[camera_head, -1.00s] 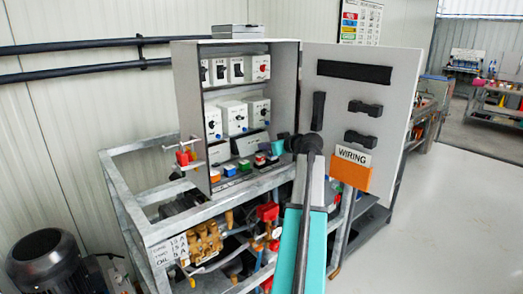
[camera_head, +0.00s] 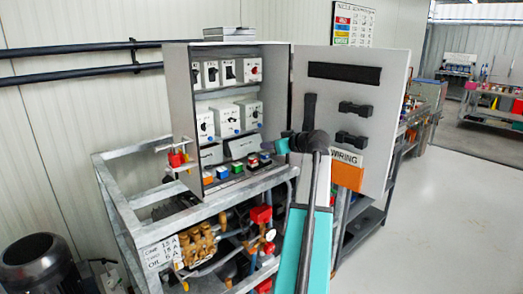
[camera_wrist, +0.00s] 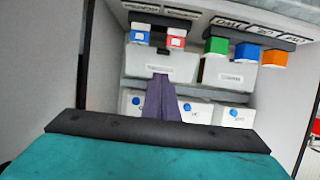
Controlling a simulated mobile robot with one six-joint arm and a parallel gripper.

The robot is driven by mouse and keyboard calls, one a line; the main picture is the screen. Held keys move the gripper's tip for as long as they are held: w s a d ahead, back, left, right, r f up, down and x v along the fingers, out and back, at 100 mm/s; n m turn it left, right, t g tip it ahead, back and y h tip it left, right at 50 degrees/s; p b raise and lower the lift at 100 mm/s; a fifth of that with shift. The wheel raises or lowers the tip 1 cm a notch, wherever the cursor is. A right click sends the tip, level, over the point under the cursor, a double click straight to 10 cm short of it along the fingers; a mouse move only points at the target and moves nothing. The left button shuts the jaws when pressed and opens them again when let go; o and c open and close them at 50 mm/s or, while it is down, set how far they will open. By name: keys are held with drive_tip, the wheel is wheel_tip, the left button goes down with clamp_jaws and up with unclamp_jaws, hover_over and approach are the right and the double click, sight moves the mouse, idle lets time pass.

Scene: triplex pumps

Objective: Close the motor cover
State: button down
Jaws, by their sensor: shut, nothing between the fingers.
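The grey cabinet (camera_head: 181,95) stands open on the metal frame. Its door (camera_head: 398,90) is swung wide to the right and carries black handles, a WIRING label and an orange pocket. No cover is marked as the motor's; a black ribbed motor (camera_head: 38,262) sits at the lower left. My gripper (camera_head: 280,146) is in front of the cabinet opening, near the door's hinge side, partly hidden by my wrist. In the wrist view its narrow fingers (camera_wrist: 162,80) are together and empty, pointing at the cabinet's inside. I cannot tell any contact.
Inside the cabinet are white switch boxes (camera_head: 227,118) and a row of coloured buttons (camera_head: 222,172). Red valves and a brass pump (camera_head: 196,244) sit in the metal frame (camera_head: 160,225) below. Open floor (camera_head: 460,220) lies to the right, with benches behind.

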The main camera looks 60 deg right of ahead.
drive_tip(key=b+v, duration=0.1)
drive_tip(key=v, duration=0.7)
drive_tip(key=shift+w+r+b, duration=0.2)
drive_tip(key=shift+r+b, duration=0.1)
drive_tip(key=c, duration=1.6)
unclamp_jaws()
drive_tip(key=shift+w, duration=0.2)
drive_tip(key=shift+o, duration=0.4)
drive_tip(key=shift+w+d+r+g, duration=0.1)
drive_tip(key=shift+w+g, duration=0.2)
drive_tip(key=shift+w+d+r+g+y+b, duration=0.2)
drive_tip(key=shift+w+r+g+b, duration=0.15)
drive_tip(key=shift+w+g, duration=0.3)
drive_tip(key=shift+w+d+r+g+y+b, duration=0.1)
drive_tip(key=shift+w+r+g+y+b, duration=0.2)
drive_tip(key=shift+w+g, duration=0.35)
drive_tip(key=shift+w+d+r+g+y+b, duration=0.1)
drive_tip(key=shift+w+r+g+b, duration=0.1)
drive_tip(key=shift+w+r+g, duration=0.45)
drive_tip(key=shift+s+f, duration=0.1)
drive_tip(key=shift+f, duration=0.2)
drive_tip(key=p, duration=0.2)
approach(255, 150)
drive_tip(key=w+f, duration=0.1)
drive_tip(key=w+a+f, duration=0.1)
drive_tip(key=f, duration=0.1)
drive_tip(key=w+a+f, duration=0.1)
drive_tip(key=w, duration=0.1)
drive_tip(key=shift+a+f, duration=0.1)
drive_tip(key=shift+f, duration=0.25)
